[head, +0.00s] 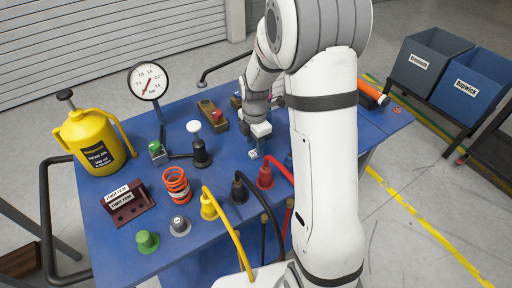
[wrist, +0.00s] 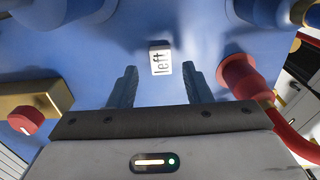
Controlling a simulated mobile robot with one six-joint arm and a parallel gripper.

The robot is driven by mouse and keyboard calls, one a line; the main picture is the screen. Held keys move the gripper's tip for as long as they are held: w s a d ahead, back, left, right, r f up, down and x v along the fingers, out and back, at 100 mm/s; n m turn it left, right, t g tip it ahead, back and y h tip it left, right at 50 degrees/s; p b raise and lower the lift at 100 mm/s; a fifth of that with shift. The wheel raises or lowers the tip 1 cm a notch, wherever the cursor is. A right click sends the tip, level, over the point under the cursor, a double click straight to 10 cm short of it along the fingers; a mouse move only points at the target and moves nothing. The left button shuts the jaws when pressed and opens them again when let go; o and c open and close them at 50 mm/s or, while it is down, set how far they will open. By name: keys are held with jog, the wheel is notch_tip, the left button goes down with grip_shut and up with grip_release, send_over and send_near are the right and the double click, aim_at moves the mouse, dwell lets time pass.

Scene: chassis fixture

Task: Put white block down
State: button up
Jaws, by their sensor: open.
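The white block (wrist: 160,60), with "left" printed on it, rests on the blue table (wrist: 125,25) in the wrist view. It lies just ahead of the gap between my fingertips. In the head view the block (head: 253,153) shows as a small white piece just below my gripper (head: 257,138). In the wrist view my gripper (wrist: 158,82) has its two fingers spread apart with nothing between them. The fingers look clear of the block.
A red knob with a cable (head: 265,176) and a black one (head: 239,190) stand close to the block. A brass block with a red button (head: 212,115) is at the back. A yellow canister (head: 91,140), gauge (head: 147,81) and orange spring (head: 176,185) stand left.

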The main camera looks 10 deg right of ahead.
aim_at(255, 152)
notch_tip(255, 152, up, 8)
jog(key=s+r+m+t, duration=0.1)
jog(key=s+r+m, duration=0.3)
jog(key=s+m, duration=0.6)
jog(key=s+r+m+t, duration=0.2)
jog(key=s+r+m, duration=0.2)
jog(key=s+m, duration=0.7)
jog(key=shift+s+d+r+m, duration=0.2)
jog(key=shift+s+d+m, duration=0.1)
dwell(0.3)
